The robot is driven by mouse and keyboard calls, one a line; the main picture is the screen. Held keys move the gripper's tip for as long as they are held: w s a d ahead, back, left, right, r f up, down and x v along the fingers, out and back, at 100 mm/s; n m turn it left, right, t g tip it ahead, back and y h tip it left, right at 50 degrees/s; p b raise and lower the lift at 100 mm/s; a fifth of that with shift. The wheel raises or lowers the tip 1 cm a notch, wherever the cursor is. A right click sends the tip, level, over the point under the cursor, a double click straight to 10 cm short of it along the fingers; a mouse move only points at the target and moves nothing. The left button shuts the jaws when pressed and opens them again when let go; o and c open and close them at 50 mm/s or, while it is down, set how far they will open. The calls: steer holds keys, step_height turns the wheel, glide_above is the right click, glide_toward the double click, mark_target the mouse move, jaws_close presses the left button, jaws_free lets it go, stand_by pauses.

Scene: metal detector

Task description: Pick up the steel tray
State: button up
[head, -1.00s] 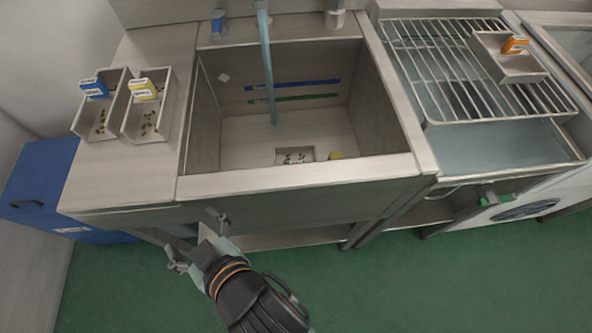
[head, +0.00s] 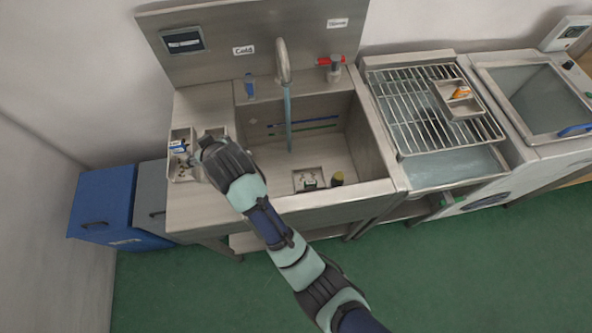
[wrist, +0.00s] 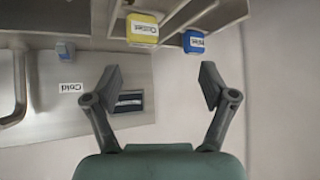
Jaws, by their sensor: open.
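Several small steel trays are in view, and I cannot tell which one the task means. Two stand side by side on the left counter: the left tray (head: 172,177) with a blue-labelled block (wrist: 193,42), the right tray (head: 213,131) with a yellow-labelled block (wrist: 142,29). My gripper (wrist: 162,84) is open and empty, its fingers spread beside these trays in the wrist view. In the head view my arm hides most of the right tray. Another tray (head: 463,106) with an orange item sits on the wire rack. A further small tray (head: 309,173) lies in the sink.
Water runs from the tap (head: 283,58) into the sink (head: 330,155). The wire rack (head: 425,105) lies right of it. Blue bin (head: 105,205) and grey bin (head: 150,200) stand left of the counter. A backsplash (head: 230,50) rises behind.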

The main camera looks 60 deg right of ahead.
steer(key=s+d+f+m+g, duration=0.3)
steer(key=s+d+f+g, duration=0.2)
steer(key=s+d+f, duration=0.65)
steer(key=m+g+y, duration=0.3)
steer(key=g+y, duration=0.1)
glide_above(311, 182)
step_height(311, 182, down, 9)
step_height(311, 182, down, 12)
steer(key=b, duration=0.6)
steer(key=shift+a+f, duration=0.1)
steer(key=c, duration=1.5)
jaws_close()
steer(key=shift+r, duration=0.2)
